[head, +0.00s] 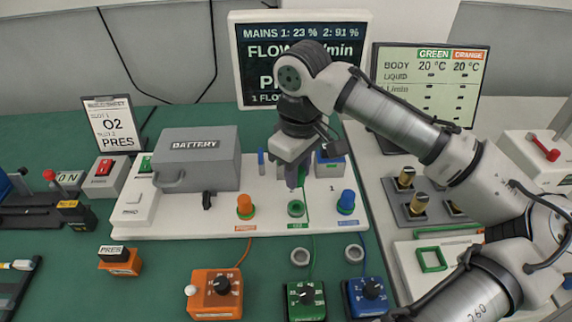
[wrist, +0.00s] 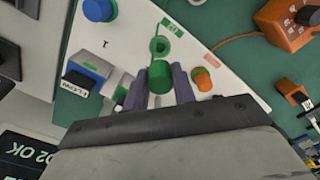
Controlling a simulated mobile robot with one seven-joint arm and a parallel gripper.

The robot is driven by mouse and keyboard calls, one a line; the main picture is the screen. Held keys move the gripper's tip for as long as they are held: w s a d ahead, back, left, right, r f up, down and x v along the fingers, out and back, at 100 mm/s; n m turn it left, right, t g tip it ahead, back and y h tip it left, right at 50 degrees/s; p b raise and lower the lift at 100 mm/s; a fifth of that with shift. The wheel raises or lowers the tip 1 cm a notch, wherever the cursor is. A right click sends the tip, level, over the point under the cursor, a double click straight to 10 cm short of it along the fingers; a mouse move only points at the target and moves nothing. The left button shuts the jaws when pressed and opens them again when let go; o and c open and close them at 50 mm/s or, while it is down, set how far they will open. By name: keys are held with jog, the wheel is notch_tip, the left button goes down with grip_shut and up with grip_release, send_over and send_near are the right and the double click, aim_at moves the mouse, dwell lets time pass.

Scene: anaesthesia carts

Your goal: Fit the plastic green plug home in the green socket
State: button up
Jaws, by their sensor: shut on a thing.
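My gripper (head: 293,178) is above the white panel (head: 180,225), fingers pointing down. In the wrist view the gripper (wrist: 158,88) is shut on the green plug (wrist: 160,77), a short green cylinder between its two fingers. The green socket (head: 296,208) is a green ring on the panel with an open middle, between the orange and blue plugs. It also shows in the wrist view (wrist: 160,46), just beyond the plug. The plug looks apart from the socket and above it; the exact gap is hard to tell. In the head view the fingers mostly hide the plug.
An orange plug (head: 245,207) stands left of the green socket and a blue plug (head: 346,203) right. The battery box (head: 195,158) stands behind left. A green control box (head: 306,300) is in front, with a green cable running toward the panel. Two grey rings (head: 300,256) (head: 354,254) lie between.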

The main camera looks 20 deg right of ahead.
dwell(0.3)
jog(key=shift+f+b, duration=1.5)
jog(key=shift+f, duration=1.4)
jog(key=shift+p, duration=0.7)
jog(key=shift+f+b, duration=0.75)
jog(key=shift+f, duration=0.35)
jog(key=o, duration=1.1)
jog(key=shift+c, duration=0.2)
